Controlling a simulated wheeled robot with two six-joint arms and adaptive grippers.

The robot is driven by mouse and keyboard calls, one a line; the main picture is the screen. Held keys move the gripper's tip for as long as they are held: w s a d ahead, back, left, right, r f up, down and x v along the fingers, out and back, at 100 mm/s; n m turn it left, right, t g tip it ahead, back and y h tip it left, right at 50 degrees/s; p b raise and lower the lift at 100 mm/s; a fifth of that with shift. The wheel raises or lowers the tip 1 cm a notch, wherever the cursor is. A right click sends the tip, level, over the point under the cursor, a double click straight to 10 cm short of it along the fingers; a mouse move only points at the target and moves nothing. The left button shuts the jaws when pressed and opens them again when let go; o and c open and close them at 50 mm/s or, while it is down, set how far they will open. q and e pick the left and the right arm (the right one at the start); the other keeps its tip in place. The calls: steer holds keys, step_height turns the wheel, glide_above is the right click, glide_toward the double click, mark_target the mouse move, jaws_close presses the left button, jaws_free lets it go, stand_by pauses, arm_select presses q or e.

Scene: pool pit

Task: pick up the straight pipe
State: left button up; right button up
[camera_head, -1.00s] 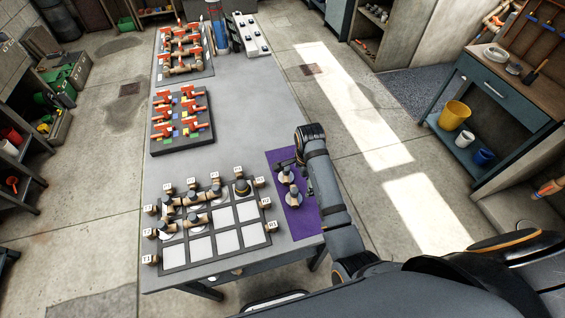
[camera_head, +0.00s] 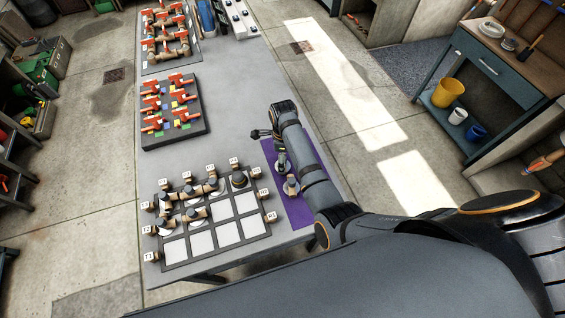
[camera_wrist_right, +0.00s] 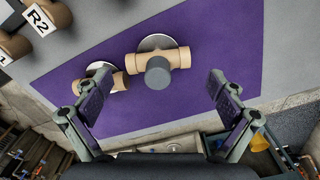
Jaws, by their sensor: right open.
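Two tan pipe fittings with grey parts rest on the purple mat (camera_wrist_right: 200,50) at the table's right edge. In the right wrist view one fitting (camera_wrist_right: 178,59) has a straight tan body with a round grey stub at its middle, on a pale disc. The other fitting (camera_wrist_right: 118,82) lies left of it, partly hidden behind the left finger. I cannot tell which is the straight pipe. My left gripper is not in view.
A grid board (camera_head: 202,241) with labelled blocks and fittings lies left of the mat. Farther back are a dark tray (camera_head: 187,139) of red-handled valves and a pipe rack (camera_head: 186,61). The grey tabletop (camera_head: 228,110) between them is clear. A workbench (camera_head: 485,85) stands at right.

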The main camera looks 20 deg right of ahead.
step_height(320, 180, down, 3)
steer(key=shift+s+a+r, duration=0.1)
steer(key=shift+s+r, duration=0.05)
steer(key=shift+r, duration=0.05)
steer(key=shift+f, duration=0.45)
steer(key=c, duration=1.3)
steer(key=shift+c, duration=0.5)
steer(key=shift+r+p, duration=0.15)
steer(key=shift+p, duration=0.15)
